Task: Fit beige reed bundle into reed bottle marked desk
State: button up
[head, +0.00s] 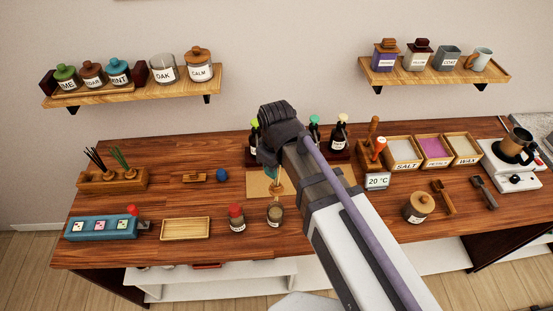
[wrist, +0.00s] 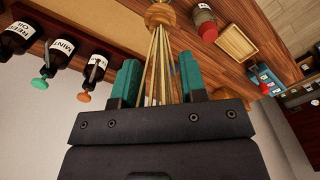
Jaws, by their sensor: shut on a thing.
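The beige reed bundle (wrist: 160,60) is a fan of thin sticks with a round wooden collar (wrist: 161,16) at its far end. My gripper (wrist: 158,84) is shut on the sticks between its teal fingers. In the head view my gripper (head: 271,170) holds the bundle, with the collar (head: 277,187) hanging below the fingers. A small clear glass bottle (head: 275,216) with a pale label stands just below and in front of the collar, apart from it. Its label is too small to read, so I cannot tell whether it says desk.
A red-capped jar (head: 236,219) stands left of the bottle. A wooden rack (head: 130,180) with black and green reeds is at left. An empty wooden tray (head: 185,228) lies at front left. Dark bottles (head: 339,139) stand behind my arm. A lidded jar (head: 418,208) is at right.

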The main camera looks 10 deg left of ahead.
aim_at(276, 188)
jog(key=shift+a, duration=0.2)
notch_tip(276, 188, down, 4)
jog(key=b, duration=0.4)
jog(key=shift+f, duration=0.1)
jog(key=shift+d, duration=0.1)
jog(key=shift+f, duration=0.1)
dwell(0.3)
jog(key=shift+f+b, duration=3.2)
jog(key=shift+b, duration=0.2)
jog(key=o, duration=1)
notch_tip(276, 188, up, 11)
jog(key=p, duration=1.1)
jog(key=shift+r, duration=0.1)
